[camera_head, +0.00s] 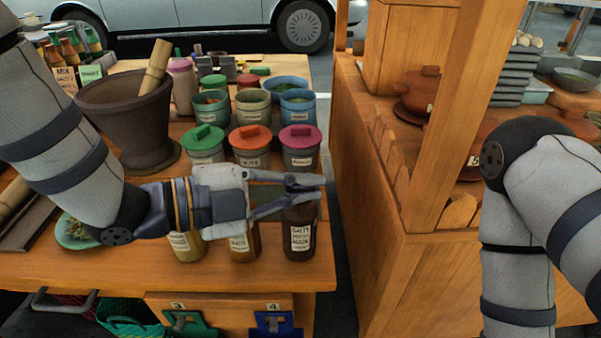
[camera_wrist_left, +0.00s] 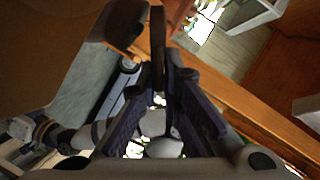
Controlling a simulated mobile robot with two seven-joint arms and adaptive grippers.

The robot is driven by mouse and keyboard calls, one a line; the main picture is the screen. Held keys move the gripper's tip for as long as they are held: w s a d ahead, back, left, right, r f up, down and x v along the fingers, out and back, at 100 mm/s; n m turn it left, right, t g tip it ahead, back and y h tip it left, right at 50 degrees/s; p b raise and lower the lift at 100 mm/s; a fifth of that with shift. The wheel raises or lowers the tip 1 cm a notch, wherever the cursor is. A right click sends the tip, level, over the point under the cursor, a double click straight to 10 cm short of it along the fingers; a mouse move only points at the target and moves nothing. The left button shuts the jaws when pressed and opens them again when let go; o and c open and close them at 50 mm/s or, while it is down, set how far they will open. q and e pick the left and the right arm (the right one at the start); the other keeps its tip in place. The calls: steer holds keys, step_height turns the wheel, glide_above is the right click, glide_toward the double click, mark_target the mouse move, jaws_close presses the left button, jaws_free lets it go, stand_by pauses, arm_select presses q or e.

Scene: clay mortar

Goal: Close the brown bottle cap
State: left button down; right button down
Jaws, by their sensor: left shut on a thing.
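A dark brown bottle (camera_head: 300,238) with a white label stands upright near the right front corner of the wooden table, in the head view. My left gripper (camera_head: 305,189) reaches in level from the left, its fingers at the top of this bottle. It is shut on the brown bottle cap, which the fingers mostly hide. In the left wrist view a thin dark piece (camera_wrist_left: 157,45) shows between the fingertips; whether it is all cap I cannot tell. My right gripper is out of view.
Two more labelled bottles (camera_head: 241,243) stand left of the brown one, under my gripper. Lidded jars (camera_head: 301,150) stand close behind. A dark mortar (camera_head: 130,120) with a pestle is at the left. A wooden counter (camera_head: 375,190) stands across a narrow gap to the right.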

arm_select(q)
steer(key=shift+s+f+m+t+h, duration=0.25)
steer(key=shift+f+m, duration=0.35)
steer(key=shift+m, duration=0.3)
steer(key=shift+s+f+m+t+h, duration=0.2)
steer(key=shift+f+m+t, duration=0.1)
steer(key=shift+f+m, duration=0.5)
steer(key=shift+s+f+m+t+h, duration=0.25)
steer(key=shift+f+m, duration=0.2)
steer(key=shift+m, duration=0.55)
steer(key=c, duration=1.8)
jaws_free()
steer(key=shift+w, duration=0.1)
steer(key=shift+r, duration=0.2)
